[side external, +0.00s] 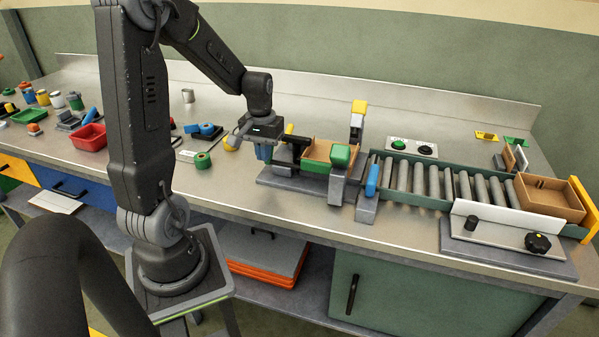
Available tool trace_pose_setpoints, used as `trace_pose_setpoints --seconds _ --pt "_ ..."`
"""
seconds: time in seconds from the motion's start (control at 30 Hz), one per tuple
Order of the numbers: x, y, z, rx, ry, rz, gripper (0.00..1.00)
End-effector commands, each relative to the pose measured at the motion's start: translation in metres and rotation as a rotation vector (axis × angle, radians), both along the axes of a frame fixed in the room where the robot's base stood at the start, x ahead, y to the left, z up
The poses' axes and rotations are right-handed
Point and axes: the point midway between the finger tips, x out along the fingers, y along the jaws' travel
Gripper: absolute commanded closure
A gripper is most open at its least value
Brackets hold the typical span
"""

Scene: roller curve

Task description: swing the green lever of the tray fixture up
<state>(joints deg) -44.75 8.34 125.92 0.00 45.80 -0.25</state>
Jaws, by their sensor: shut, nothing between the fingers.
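The green lever (341,155) shows as a green block at the near right of the tray fixture (280,181), beside a grey upright block. A brown tray (317,149) sits in the fixture, partly hidden behind the lever. My gripper (264,157) points down with its blue fingers above the left end of the fixture. It is shut and empty, apart from the green lever and to its left.
A yellow-topped post (358,107) stands behind the tray. A blue lever (372,179) stands at the start of the roller conveyor (430,180). A second brown tray (550,197) is at its right end. A green tape roll (203,160) lies left of the fixture.

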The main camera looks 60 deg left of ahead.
Motion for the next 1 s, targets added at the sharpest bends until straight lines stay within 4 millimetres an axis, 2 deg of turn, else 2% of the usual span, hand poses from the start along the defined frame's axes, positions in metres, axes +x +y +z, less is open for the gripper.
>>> trace_pose_setpoints --seconds 1.0 --pt "-0.007 -0.007 0.078 0.003 -0.003 0.000 1.00"
